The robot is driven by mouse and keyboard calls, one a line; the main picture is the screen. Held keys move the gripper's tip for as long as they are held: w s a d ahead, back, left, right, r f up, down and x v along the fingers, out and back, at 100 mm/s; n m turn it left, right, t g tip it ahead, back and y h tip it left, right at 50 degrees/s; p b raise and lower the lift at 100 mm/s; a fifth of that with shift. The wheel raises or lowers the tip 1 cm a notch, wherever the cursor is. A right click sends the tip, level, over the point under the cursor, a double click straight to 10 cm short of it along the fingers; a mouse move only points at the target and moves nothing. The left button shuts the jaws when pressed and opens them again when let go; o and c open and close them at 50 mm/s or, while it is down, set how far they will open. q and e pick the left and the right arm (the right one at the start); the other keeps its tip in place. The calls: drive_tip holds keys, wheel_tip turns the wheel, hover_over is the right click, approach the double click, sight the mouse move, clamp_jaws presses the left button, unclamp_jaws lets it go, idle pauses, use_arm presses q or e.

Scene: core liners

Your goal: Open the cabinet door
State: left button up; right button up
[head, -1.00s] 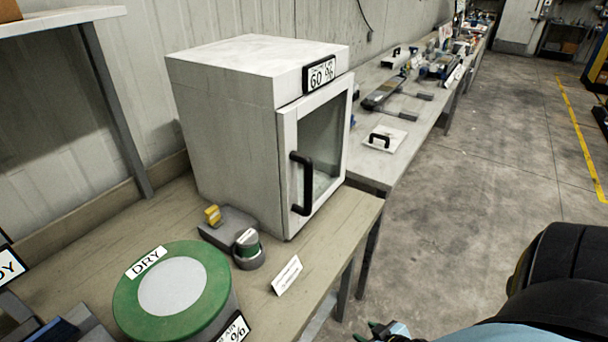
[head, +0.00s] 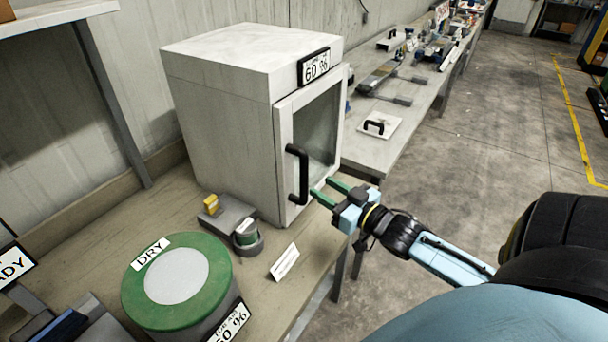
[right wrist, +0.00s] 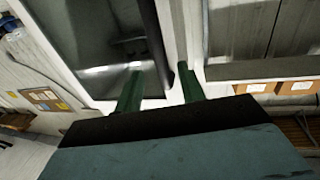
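The white cabinet (head: 215,120) stands on the bench. Its glass-paned door (head: 322,130) is closed. A black vertical bar handle (head: 299,174) is on the door's left side. My right gripper (head: 325,190) is just right of the handle, its two green fingers apart and pointing at it. My left gripper is out of view.
A green-lidded drum marked DRY (head: 178,280), a small grey device (head: 224,216), a round container (head: 247,238) and a white label card (head: 285,262) are on the bench before the cabinet. A second bench (head: 385,150) runs behind, with a handled white plate (head: 379,126). Floor at right is clear.

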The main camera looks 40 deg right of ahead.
sight(307, 178)
drive_tip(key=w, duration=0.7)
drive_tip(key=shift+w+a, duration=0.25)
drive_tip(key=shift+a, duration=0.05)
clamp_jaws()
